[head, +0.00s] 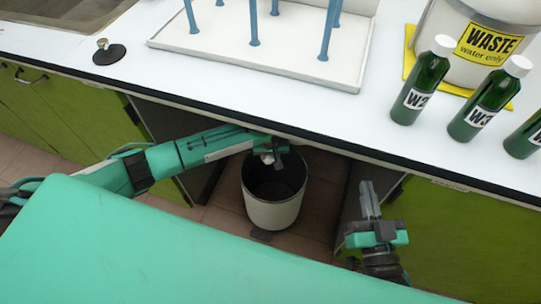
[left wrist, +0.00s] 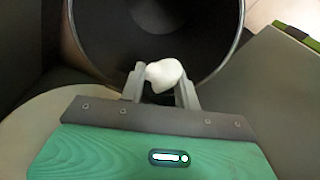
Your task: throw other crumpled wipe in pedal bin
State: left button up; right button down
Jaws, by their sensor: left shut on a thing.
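The pedal bin (head: 272,213) stands open on the floor below the counter, a pale round bin with a dark inside and a pedal at its foot. In the left wrist view the bin's dark opening (left wrist: 150,35) fills the upper middle. My left gripper (head: 267,158) is over the back left part of the bin opening, shut on a white crumpled wipe (left wrist: 164,75). The wipe shows between its two fingertips, with the bin's inside behind it. My right gripper (head: 370,200) is to the right of the bin, away from it, with its fingers close together and nothing visible between them.
The white counter (head: 290,105) runs above the bin. On it are a drying rack with blue pegs (head: 254,25), green bottles (head: 422,80), a waste container (head: 483,40) on a yellow mat, and a dark round stopper (head: 109,53). Green cabinets flank the bin's gap.

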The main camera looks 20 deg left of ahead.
aim_at(271, 157)
pick_arm(q)
jog(key=shift+f, duration=0.1)
pick_arm(e)
jog(key=shift+r, duration=0.3)
pick_arm(q)
jog(key=o, duration=1)
jog(key=r, duration=0.1)
jog(key=r+p, duration=0.1)
jog(key=r, duration=0.1)
jog(key=r+p, duration=0.1)
jog(key=shift+s+d+r, duration=0.1)
jog(key=shift+s+r, duration=0.2)
jog(key=shift+r, duration=0.1)
jog(key=shift+s+r, duration=0.1)
jog(key=shift+r, duration=0.75)
jog(key=shift+r+p, duration=0.3)
jog(key=shift+r, duration=0.2)
pick_arm(e)
jog(key=s+f+g, duration=0.4)
jog(key=f+g, duration=0.1)
jog(key=f, duration=0.3)
jog(key=shift+a+f+g+h, duration=0.3)
jog(key=shift+a+g+h, duration=0.1)
jog(key=shift+a, duration=0.05)
